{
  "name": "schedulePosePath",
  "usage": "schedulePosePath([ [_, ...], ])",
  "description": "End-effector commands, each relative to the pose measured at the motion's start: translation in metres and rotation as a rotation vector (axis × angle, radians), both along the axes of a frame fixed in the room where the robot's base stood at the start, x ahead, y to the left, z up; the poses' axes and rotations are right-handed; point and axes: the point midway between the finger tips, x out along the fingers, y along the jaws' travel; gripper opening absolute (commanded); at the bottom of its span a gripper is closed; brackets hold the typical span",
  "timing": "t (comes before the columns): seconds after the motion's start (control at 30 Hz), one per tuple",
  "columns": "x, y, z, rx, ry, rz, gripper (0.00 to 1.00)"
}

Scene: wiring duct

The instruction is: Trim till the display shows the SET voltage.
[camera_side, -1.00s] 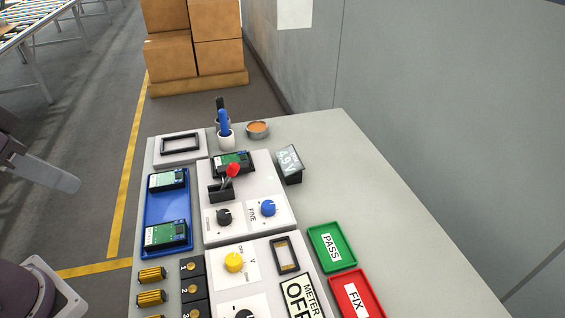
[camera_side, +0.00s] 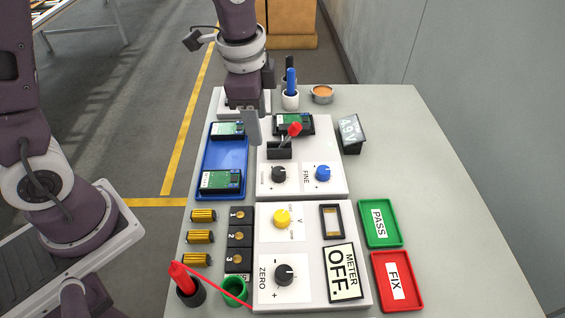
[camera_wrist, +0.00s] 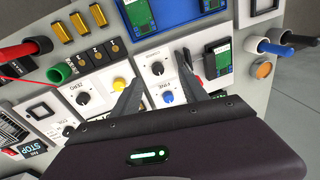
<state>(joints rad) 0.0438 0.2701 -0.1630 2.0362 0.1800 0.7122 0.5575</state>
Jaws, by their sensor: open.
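The dark display (camera_side: 350,133) stands right of the upper panel (camera_side: 335,188) in the side view and seems to read 4.9 V. A green board (camera_side: 295,122) sits behind the lever. My gripper (camera_side: 254,138) is open and empty, above the panel's left edge by the blue tray. In the wrist view, the fingers (camera_wrist: 160,85) spread with the black knob (camera_wrist: 158,68) and blue knob (camera_wrist: 168,97) between them, below. I see no legible SET value.
The blue tray (camera_side: 223,165) holds two boards. The lower panel has a yellow knob (camera_side: 282,218), a ZERO knob (camera_side: 284,274) and a METER OFF sign (camera_side: 343,272). The PASS tray (camera_side: 380,222) and FIX tray (camera_side: 398,281) lie right. The bench's right side is clear.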

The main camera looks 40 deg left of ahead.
Motion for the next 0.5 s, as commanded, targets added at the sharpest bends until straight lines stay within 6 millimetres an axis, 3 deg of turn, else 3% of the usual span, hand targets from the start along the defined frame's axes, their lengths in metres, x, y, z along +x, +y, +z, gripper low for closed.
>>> schedulePosePath([
  [0.03, 0.01, -0.008, -0.024, 0.002, 0.043, -0.071, 0.52],
  [0.1, 0.021, -0.016, -0.048, 0.001, 0.078, -0.155, 0.52],
  [0.5, 0.029, -0.022, -0.12, -0.001, 0.11, -0.231, 0.52],
])
